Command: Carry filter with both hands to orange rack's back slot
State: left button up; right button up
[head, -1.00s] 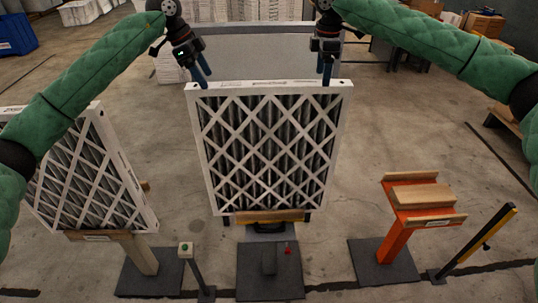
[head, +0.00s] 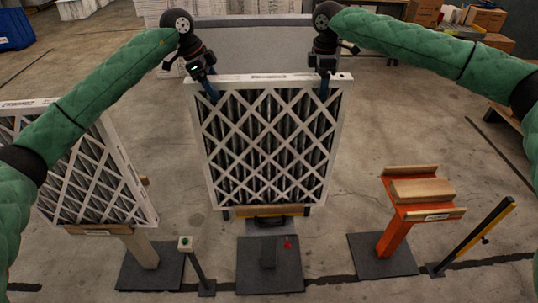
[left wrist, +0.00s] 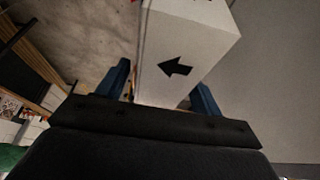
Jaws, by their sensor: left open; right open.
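A white-framed filter (head: 268,140) with a diagonal lattice face stands upright in the middle of the head view, on a central stand (head: 268,211). My left gripper (head: 212,92) is open at the filter's top left corner. In the left wrist view its blue fingers (left wrist: 163,92) lie either side of the filter's white frame edge (left wrist: 178,62), which bears a black arrow. My right gripper (head: 324,88) is open at the top right corner, its fingers overlapping the frame's upper edge. The orange rack (head: 394,229) stands at the right with wooden pieces on top and no filter on it.
A second filter (head: 95,170) leans on a wooden stand (head: 142,247) at the left. A small post with a green button (head: 186,243) stands beside it. A yellow and black post (head: 480,232) stands right of the orange rack.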

pick_arm(q)
jog(key=shift+d+f, duration=0.25)
jog(key=shift+f, duration=0.35)
pick_arm(e)
jog(key=shift+f, duration=0.6)
pick_arm(q)
jog(key=shift+c, duration=0.5)
pick_arm(e)
jog(key=shift+c, duration=0.5)
pick_arm(q)
jog(key=c, duration=1.2)
pick_arm(e)
jog(key=c, duration=1.2)
